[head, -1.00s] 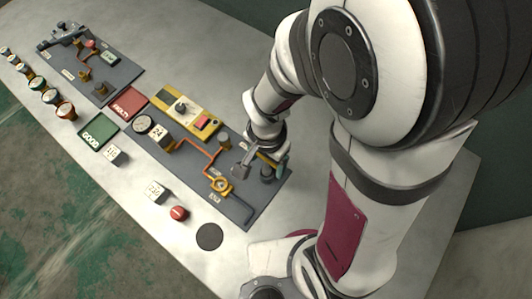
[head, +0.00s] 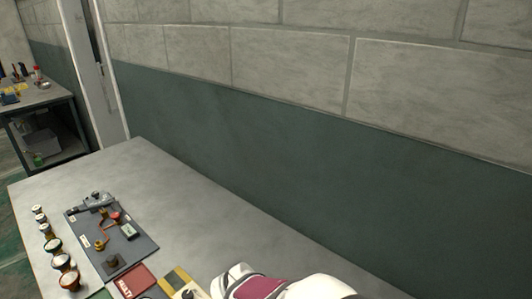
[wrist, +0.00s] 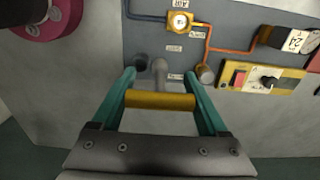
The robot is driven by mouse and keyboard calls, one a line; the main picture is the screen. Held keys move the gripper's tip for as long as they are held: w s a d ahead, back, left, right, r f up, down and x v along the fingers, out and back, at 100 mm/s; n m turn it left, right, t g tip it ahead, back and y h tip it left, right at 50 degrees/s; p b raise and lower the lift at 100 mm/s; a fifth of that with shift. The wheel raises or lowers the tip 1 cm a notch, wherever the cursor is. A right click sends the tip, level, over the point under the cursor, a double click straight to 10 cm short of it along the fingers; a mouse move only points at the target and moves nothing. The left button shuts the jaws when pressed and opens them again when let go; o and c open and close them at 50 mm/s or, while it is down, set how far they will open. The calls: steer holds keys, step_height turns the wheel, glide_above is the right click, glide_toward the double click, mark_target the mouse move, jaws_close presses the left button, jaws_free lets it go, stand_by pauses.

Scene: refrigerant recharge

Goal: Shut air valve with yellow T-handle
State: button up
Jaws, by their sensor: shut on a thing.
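In the wrist view, the yellow T-handle (wrist: 160,101) is a short yellow bar lying crosswise between the two teal fingers of my gripper (wrist: 160,82). The fingers are shut on its ends. A grey post (wrist: 159,72) shows just beyond the bar; the join between them cannot be made out. Behind lies the dark valve panel (wrist: 145,40). The head view shows neither the gripper nor the T-handle; only part of my arm shows at its bottom edge.
In the wrist view, a gauge fitting (wrist: 180,21) with blue and orange pipes, a brass knob (wrist: 205,74) and a yellow switch box (wrist: 262,79) are near.

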steer(key=shift+s+a+f, duration=0.3)
steer(key=shift+a+f, duration=0.55)
steer(key=shift+a, duration=0.2)
steer(key=shift+s+a+f, duration=0.35)
steer(key=shift+a+f, duration=0.55)
steer(key=shift+a, duration=0.1)
steer(key=shift+s+a+f, duration=0.3)
steer(key=shift+a+f, duration=0.55)
steer(key=shift+a, duration=0.2)
steer(key=shift+f, duration=1.15)
steer(key=m, duration=0.5)
steer(key=shift+m, duration=2.3)
steer(key=m, duration=0.5)
steer(key=shift+w+m, duration=0.1)
steer(key=shift+m, duration=0.2)
steer(key=m, duration=0.4)
steer(key=shift+n, duration=0.7)
